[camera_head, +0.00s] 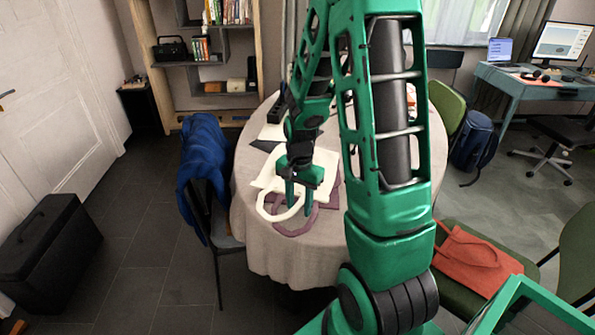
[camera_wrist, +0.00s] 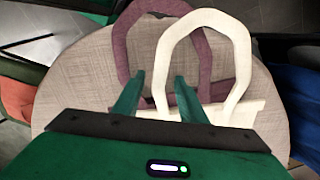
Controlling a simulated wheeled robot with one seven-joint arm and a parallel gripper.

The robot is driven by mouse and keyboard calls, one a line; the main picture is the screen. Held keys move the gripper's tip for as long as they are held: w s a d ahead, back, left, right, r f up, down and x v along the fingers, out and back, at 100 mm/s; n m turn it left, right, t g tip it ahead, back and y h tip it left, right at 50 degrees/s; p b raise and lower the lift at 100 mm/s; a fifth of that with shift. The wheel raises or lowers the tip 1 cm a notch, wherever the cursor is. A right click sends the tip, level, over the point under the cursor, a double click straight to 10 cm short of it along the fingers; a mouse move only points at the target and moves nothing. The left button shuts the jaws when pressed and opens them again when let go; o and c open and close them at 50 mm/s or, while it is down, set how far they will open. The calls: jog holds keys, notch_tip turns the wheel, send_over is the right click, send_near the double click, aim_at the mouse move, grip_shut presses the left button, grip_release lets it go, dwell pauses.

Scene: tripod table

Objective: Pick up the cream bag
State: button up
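The cream bag (camera_head: 263,183) lies flat on the round table, its looped handle towards the near edge. In the wrist view the cream bag (camera_wrist: 241,60) shows its handle arching up the picture, with its body mostly hidden below by my gripper. A purple bag (camera_head: 290,232) lies partly under it; its handle (camera_wrist: 120,50) shows left of the cream one. My gripper (camera_head: 298,204) is over the cream handle, fingers pointing down. In the wrist view my gripper (camera_wrist: 160,76) is open, and the left strand of the cream handle appears between the fingers. Contact cannot be told.
The round table (camera_head: 270,255) has a beige cloth, with dark and pale items towards its back. A chair with a blue jacket (camera_head: 204,160) stands at its left. An orange bag (camera_head: 470,260) lies on a green chair at right. The table's near edge is clear.

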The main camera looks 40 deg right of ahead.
jog(key=shift+f, duration=0.2)
grip_shut()
jog(key=shift+r, duration=0.65)
notch_tip(320, 180, up, 3)
jog(key=shift+w+f, duration=0.1)
jog(key=shift+f, duration=0.1)
jog(key=s+a+r, duration=0.6)
jog(key=s+r, duration=0.1)
jog(key=s, duration=0.3)
jog(key=shift+s+d+r, duration=0.1)
